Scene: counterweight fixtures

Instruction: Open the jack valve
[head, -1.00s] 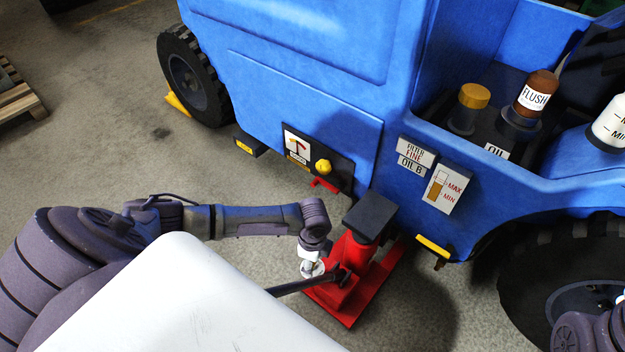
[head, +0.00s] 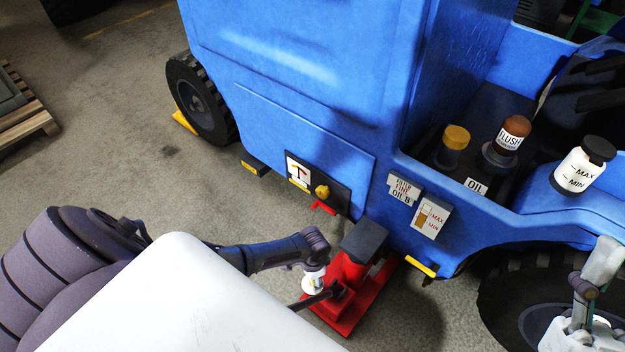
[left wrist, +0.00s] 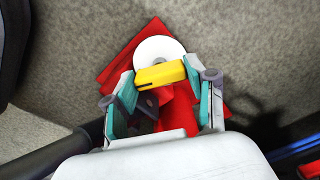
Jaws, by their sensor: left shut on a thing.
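The red jack (head: 352,268) stands on the floor beside the blue vehicle, its dark top pad (head: 364,239) close to the vehicle's side. In the left wrist view, the jack valve's yellow bar handle (left wrist: 158,75) lies across a white disc (left wrist: 160,49) over the jack's red base (left wrist: 118,60). My left gripper (left wrist: 161,83) has its two fingers at opposite ends of the yellow bar, shut on it. In the head view my left wrist hides the valve. My right gripper's pale body (head: 578,335) shows at the bottom right corner; its fingertips are cut off.
The jack's dark lever (head: 312,298) sticks out to the left. The blue vehicle (head: 300,60) fills the back, with a panel bearing a yellow knob (head: 322,191) and red handle (head: 323,208). A wooden pallet (head: 25,115) lies far left. Floor between is clear.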

